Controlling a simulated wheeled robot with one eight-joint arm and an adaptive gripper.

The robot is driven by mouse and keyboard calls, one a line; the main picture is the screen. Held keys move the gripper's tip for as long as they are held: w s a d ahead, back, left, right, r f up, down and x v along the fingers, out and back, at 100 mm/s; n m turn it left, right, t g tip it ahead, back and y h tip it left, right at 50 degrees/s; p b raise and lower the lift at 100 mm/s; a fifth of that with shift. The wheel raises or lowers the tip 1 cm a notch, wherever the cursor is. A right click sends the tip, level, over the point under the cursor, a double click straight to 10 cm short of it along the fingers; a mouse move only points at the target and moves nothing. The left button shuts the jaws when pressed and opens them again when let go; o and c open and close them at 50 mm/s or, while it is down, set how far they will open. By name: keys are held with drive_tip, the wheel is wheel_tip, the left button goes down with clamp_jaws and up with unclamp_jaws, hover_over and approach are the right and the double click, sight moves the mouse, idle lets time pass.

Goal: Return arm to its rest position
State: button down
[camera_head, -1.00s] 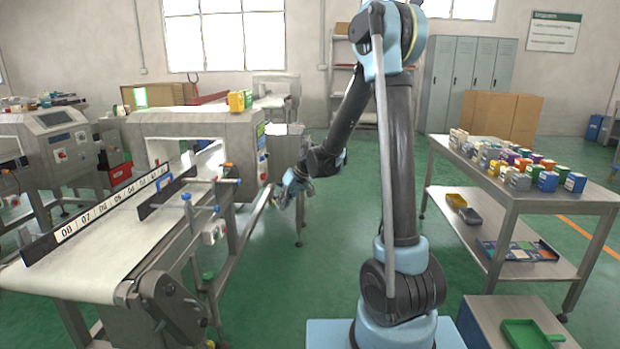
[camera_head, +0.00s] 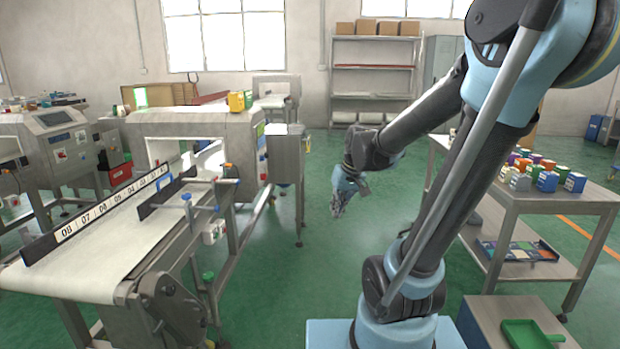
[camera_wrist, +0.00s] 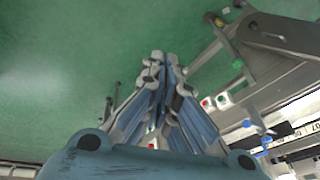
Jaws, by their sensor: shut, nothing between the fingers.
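My gripper (camera_head: 338,207) hangs over the green floor in the head view, in the gap between the conveyor and the steel table at the right. It points downward, and its fingers are together and empty. In the wrist view my gripper (camera_wrist: 164,62) shows its blue and grey fingers closed against each other, with green floor beyond the tips. It touches nothing in either view. My arm's upper links cross the right half of the head view and hide part of the steel table.
The conveyor (camera_head: 95,270) with its numbered rail runs into a metal detector (camera_head: 200,128) at the left. A steel table (camera_head: 560,195) with several colored boxes stands at the right. A low stand with a green tray (camera_head: 530,334) is at the bottom right. The middle floor is clear.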

drive_tip(key=s+d+f+m+h, duration=0.1)
drive_tip(key=s+d+f, duration=0.1)
drive_tip(key=s+d, duration=0.3)
drive_tip(key=s+d+f+m+h, duration=0.1)
drive_tip(key=s+d+f, duration=0.2)
drive_tip(key=s, duration=0.9)
drive_tip(key=shift+s+d+f+m+g+h, duration=0.2)
drive_tip(key=shift+d+f+m+g+h, duration=0.15)
drive_tip(key=shift+d, duration=0.9)
drive_tip(key=shift+r, duration=0.1)
drive_tip(key=shift+w+f, duration=0.2)
drive_tip(key=shift+w, duration=0.3)
idle(4.4)
